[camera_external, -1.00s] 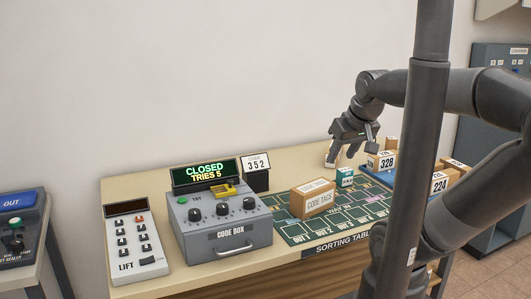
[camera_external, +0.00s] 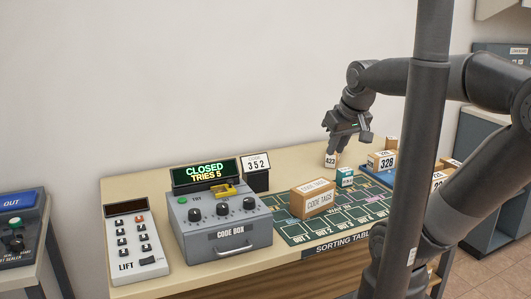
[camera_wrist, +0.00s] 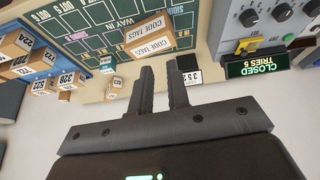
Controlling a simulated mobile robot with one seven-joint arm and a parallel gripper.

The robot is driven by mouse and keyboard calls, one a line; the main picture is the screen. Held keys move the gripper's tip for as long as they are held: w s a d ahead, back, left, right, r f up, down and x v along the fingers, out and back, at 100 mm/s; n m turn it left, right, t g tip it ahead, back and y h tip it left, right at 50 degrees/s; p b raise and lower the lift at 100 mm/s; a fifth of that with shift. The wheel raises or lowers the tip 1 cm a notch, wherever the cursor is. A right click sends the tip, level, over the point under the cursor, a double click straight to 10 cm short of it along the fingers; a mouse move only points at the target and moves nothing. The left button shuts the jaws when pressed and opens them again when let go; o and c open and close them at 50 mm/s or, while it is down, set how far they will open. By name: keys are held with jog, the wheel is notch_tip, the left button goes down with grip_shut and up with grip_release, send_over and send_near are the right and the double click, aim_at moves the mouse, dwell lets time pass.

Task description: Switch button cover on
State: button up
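The grey code box (camera_external: 222,228) stands on the table with knobs on top. A green button (camera_external: 183,200) marked TRY is at its back left. A yellow cover piece (camera_external: 225,191) is at the back middle, right of the green button; its exact pose is too small to tell. The yellow piece shows in the wrist view (camera_wrist: 246,46) at upper right. My gripper (camera_external: 349,147) is above the right rear of the table, well right of the code box. Its fingers (camera_wrist: 161,70) are apart with nothing between them.
A display (camera_external: 206,173) reads CLOSED, TRIES 5, beside a 352 card (camera_external: 256,163). The CODE TAGS box (camera_external: 313,199), a teal box (camera_external: 345,177), the A23 box (camera_external: 331,160) and the 328 box (camera_external: 382,161) stand nearby. A lift panel (camera_external: 136,240) is left.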

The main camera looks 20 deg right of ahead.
jog(key=w+a+r, duration=0.1)
jog(key=w, duration=0.1)
jog(key=w+a+r+n+g, duration=0.1)
jog(key=w+a, duration=0.1)
jog(key=w, duration=0.1)
jog(key=w+a+r+n+g, duration=0.1)
jog(key=w, duration=0.1)
jog(key=shift+w+a+r, duration=0.15)
jog(key=shift+w, duration=0.05)
grip_shut()
jog(key=n+g+h, duration=0.2)
jog(key=n+g, duration=0.3)
jog(key=n, duration=0.1)
send_over(226, 186)
jog(key=w+a, duration=0.2)
jog(key=w, duration=0.1)
notch_tip(226, 186, down, 5)
jog(key=shift+s+a+f, duration=0.1)
jog(key=shift+a+f, duration=0.2)
jog(key=shift+a, duration=0.25)
jog(key=x, duration=1)
jog(key=shift+s+d, duration=0.1)
jog(key=shift+d, duration=0.05)
